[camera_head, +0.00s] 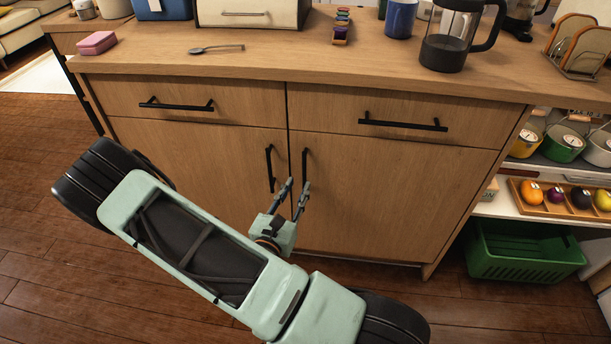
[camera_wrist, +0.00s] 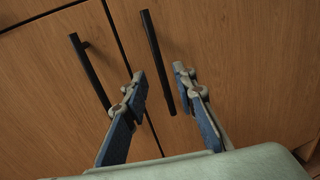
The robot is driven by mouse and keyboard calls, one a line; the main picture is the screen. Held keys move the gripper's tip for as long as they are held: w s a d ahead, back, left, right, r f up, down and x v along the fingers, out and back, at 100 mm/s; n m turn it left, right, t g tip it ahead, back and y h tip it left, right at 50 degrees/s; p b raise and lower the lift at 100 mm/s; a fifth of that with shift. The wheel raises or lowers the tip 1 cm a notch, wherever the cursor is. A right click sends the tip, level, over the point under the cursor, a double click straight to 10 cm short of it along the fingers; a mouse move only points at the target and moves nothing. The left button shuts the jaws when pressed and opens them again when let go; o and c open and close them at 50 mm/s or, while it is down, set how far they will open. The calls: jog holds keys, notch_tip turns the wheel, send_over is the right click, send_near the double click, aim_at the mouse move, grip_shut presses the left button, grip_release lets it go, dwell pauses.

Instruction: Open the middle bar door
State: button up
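The wooden bar cabinet has two lower doors with upright black bar handles on either side of the centre seam. The left door (camera_head: 205,165) has its handle (camera_head: 270,168) near the seam, and the right door (camera_head: 400,195) has its handle (camera_head: 304,165) just across it. Both doors look shut. My gripper (camera_head: 298,184) is open in front of the right handle's lower part. In the wrist view the right handle (camera_wrist: 155,55) shows between my gripper's two fingertips (camera_wrist: 159,76), with visible gaps on both sides. The left handle (camera_wrist: 90,72) lies outside the left finger. The depth between fingertips and handle is unclear.
Two shut drawers (camera_head: 180,101) (camera_head: 400,118) sit above the doors. The countertop (camera_head: 270,65) holds a spoon, a pink sponge, a mug and a French press. Open shelves (camera_head: 545,172) with pots and a green basket (camera_head: 525,255) stand at right. Wooden floor is clear at left.

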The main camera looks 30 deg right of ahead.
aim_at(304, 175)
jog(key=b+x, duration=0.1)
jog(key=x, duration=0.5)
jog(key=shift+w+d, duration=0.1)
jog(key=shift+d, duration=0.05)
jog(key=shift+c, duration=0.2)
grip_shut()
